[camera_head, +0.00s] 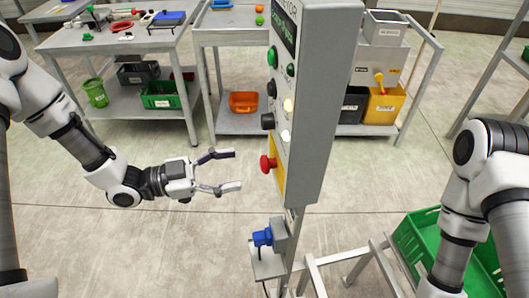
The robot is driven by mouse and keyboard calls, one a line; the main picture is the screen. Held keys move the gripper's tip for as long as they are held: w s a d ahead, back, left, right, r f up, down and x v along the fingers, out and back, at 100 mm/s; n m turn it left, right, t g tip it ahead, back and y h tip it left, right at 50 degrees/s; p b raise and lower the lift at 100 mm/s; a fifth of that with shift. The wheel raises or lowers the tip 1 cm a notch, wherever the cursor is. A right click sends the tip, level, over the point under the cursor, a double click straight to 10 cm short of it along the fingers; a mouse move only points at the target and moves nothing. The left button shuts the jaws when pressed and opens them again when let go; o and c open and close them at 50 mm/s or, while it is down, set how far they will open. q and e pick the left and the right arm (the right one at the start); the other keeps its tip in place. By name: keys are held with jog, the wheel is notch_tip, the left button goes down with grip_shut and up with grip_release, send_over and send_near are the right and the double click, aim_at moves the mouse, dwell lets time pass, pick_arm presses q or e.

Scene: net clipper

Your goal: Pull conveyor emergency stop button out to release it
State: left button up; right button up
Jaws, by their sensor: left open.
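The red emergency stop button (266,163) sticks out from a yellow plate (278,182) low on the left-facing side of the grey conveyor control box (305,130). Above it on the same face are a black knob, white lights and green buttons. My left gripper (238,171) is open and empty. Its fingers point right toward the red button, with a gap between the fingertips and the button. My right arm stands at the right, and its gripper is out of the frame.
A blue connector (262,237) sits on a bracket below the box. A green crate (410,245) lies at the lower right beside a metal frame. Benches with tools and bins (160,95) stand behind. The floor left of the box is clear.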

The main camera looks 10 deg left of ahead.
aim_at(261, 166)
pick_arm(q)
jog(key=p+x, duration=0.1)
jog(key=x, duration=0.6)
jog(key=shift+d, duration=0.35)
